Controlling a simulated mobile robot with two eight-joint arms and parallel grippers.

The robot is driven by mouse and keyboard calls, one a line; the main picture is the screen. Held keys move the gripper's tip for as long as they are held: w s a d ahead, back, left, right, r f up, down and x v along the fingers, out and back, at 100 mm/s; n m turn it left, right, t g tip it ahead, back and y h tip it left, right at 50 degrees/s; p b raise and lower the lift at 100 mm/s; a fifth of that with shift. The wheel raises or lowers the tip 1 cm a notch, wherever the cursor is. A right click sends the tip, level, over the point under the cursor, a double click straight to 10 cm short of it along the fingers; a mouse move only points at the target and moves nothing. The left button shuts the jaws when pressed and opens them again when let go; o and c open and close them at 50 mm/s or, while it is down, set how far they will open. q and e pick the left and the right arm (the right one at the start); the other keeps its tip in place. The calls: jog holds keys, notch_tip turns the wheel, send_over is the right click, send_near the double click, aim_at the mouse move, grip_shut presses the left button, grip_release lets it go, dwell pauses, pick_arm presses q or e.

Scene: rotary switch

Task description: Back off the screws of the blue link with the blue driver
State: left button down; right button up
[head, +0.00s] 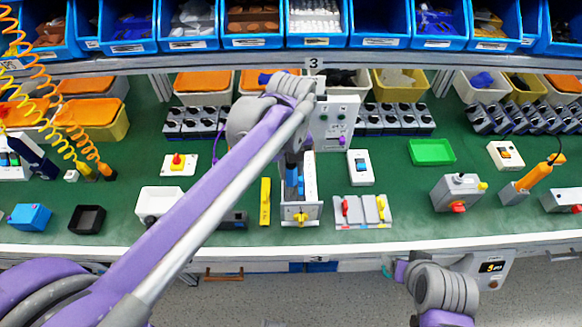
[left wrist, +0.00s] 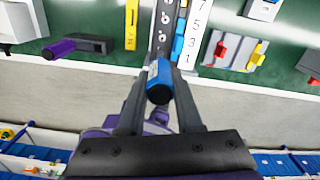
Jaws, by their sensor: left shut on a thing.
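My left gripper (head: 293,157) is over the middle of the bench, partly hidden by its own wrist. In the left wrist view its two fingers (left wrist: 159,95) are shut on the blue driver (left wrist: 159,82), a blue cylinder seen end-on. The driver's tip is hidden. Beyond it stands a narrow grey unit (head: 311,180) with a row of screws and a white strip numbered 7, 5, 3, 1 (left wrist: 192,35). A small blue piece, likely the blue link (left wrist: 178,42), lies between screws and strip. Whether the driver touches a screw cannot be told. My right gripper is out of view.
A yellow bar (head: 265,201) lies left of the unit. A grey block with red and yellow levers (head: 362,211) lies right of it. A panel with a purple knob (head: 337,122) stands behind. Blue bins (head: 256,42) line the shelf above.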

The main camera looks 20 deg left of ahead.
pick_arm(q)
jog(key=shift+n, duration=0.9)
dwell(0.4)
jog(key=n, duration=0.2)
jog(key=shift+n, duration=1.3)
jog(key=shift+n, duration=1)
jog(key=n, duration=0.2)
jog(key=shift+n, duration=0.3)
